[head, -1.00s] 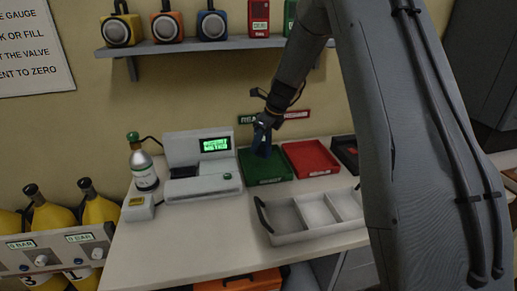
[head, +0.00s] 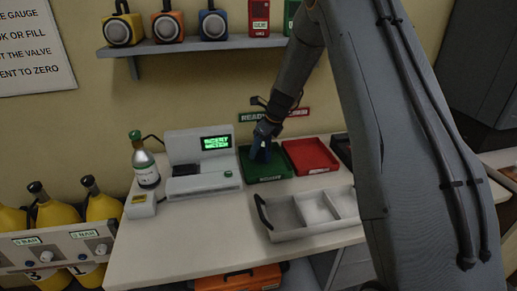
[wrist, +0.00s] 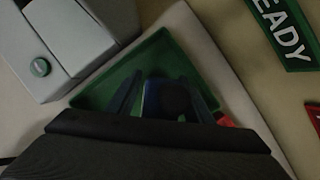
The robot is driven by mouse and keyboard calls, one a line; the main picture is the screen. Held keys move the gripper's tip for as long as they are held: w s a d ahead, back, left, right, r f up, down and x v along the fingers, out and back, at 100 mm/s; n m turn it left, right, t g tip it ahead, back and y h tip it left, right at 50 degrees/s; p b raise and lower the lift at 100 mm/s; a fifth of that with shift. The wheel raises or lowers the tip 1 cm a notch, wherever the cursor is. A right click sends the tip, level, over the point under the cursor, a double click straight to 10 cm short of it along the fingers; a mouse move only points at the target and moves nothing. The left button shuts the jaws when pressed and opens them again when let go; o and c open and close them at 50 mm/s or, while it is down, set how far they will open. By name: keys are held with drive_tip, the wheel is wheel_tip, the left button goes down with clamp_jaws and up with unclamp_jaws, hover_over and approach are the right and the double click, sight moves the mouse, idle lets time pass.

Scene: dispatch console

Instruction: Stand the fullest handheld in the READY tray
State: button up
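My gripper (head: 264,140) is low over the green tray (head: 266,178) below the READY sign (head: 254,115). A dark blue handheld (head: 262,153) is between its fingers, roughly upright, with its lower end down inside the tray. In the wrist view the handheld (wrist: 162,100) shows between the two dark fingers, which appear shut on it near their tips. The green tray (wrist: 88,98) surrounds it there. Whether its base touches the tray floor is hidden. The handheld's charge cannot be read.
A red tray (head: 312,168) stands just right of the green one, with a dark tray beyond. A grey divided carrier (head: 290,236) is in front. A console with a lit green display (head: 216,142) and a green-collared bottle (head: 144,165) stand left. A shelf (head: 190,45) is above.

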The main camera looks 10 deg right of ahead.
drive_tip(key=b+v, duration=0.3)
drive_tip(key=v, duration=0.9)
drive_tip(key=shift+r, duration=0.15)
drive_tip(key=shift+a, duration=0.1)
